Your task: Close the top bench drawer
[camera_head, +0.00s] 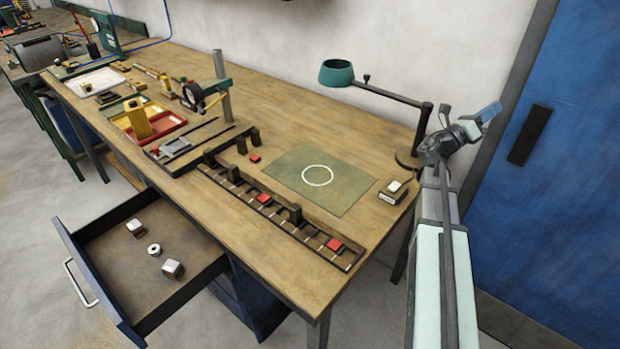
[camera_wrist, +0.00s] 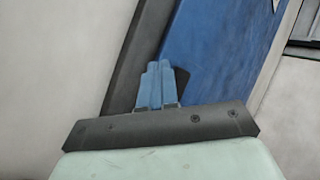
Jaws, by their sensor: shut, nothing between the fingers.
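The top bench drawer (camera_head: 104,262) is pulled well out from under the front of the wooden bench, at the lower left of the head view. Its blue front carries a pale bar handle (camera_head: 80,284). Several small metal parts lie inside, among them a ring (camera_head: 154,250) and a block (camera_head: 172,268). My gripper (camera_head: 492,113) is raised at the right, beyond the bench's right end and far from the drawer. In the wrist view its blue fingers (camera_wrist: 158,84) are together with nothing between them. The drawer is not in the wrist view.
The bench (camera_head: 290,105) holds a green mat (camera_head: 322,178), a slotted rack (camera_head: 290,226), a green lamp (camera_head: 336,73) and a drill stand (camera_head: 220,85). A blue door (camera_head: 560,190) stands behind my gripper. The floor left of the drawer is clear.

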